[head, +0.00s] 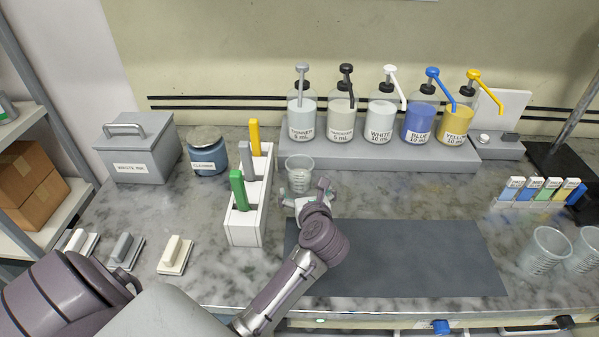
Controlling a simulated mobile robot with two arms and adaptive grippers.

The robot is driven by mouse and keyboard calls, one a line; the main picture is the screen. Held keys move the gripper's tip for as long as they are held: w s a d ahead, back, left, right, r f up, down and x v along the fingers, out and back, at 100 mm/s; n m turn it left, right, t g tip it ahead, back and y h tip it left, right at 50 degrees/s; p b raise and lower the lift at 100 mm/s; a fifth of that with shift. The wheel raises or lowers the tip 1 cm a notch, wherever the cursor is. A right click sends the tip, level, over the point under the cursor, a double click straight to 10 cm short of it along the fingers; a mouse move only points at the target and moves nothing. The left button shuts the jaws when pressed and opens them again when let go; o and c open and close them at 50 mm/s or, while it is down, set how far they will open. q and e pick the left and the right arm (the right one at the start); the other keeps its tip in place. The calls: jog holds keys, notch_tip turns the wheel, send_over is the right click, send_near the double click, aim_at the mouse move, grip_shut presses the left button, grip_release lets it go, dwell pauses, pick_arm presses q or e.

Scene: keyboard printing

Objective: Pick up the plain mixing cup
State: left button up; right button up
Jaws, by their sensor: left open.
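A clear mixing cup (298,171) with faint marks stands upright on the counter, just in front of the pump shelf and right of the white holder. My left gripper (305,192) is open at the near side of this cup. Its fingers overlap the lower part of the cup in the picture, and I cannot tell whether they touch it. Two more clear cups, one (545,249) and another (583,251), stand at the right edge. I cannot tell which cup is the plain one. My right gripper is not in view.
Pump bottles stand on a grey shelf (385,158) at the back. A white holder (245,228) with coloured tools is close on the left. A dark mat (430,260) lies empty at the front. A grey waste box (137,150) and a cleaner jar (207,153) stand further left.

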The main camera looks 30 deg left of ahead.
aim_at(301, 178)
pick_arm(q)
jog(key=x, duration=0.5)
jog(key=shift+w+a+f, duration=0.1)
jog(key=shift+w+a, duration=0.1)
jog(key=shift+w, duration=0.05)
jog(key=shift+w+a+p, duration=0.35)
jog(key=shift+w+p, duration=0.1)
jog(key=shift+p, duration=0.15)
jog(key=x, duration=0.3)
jog(key=shift+w+a+f+p, duration=0.1)
jog(key=shift+w+p, duration=0.15)
jog(key=shift+p, duration=0.15)
jog(key=shift+w+a+f, duration=0.15)
jog(key=shift+w+a, duration=0.05)
jog(key=c, duration=1.1)
jog(key=shift+c, duration=0.5)
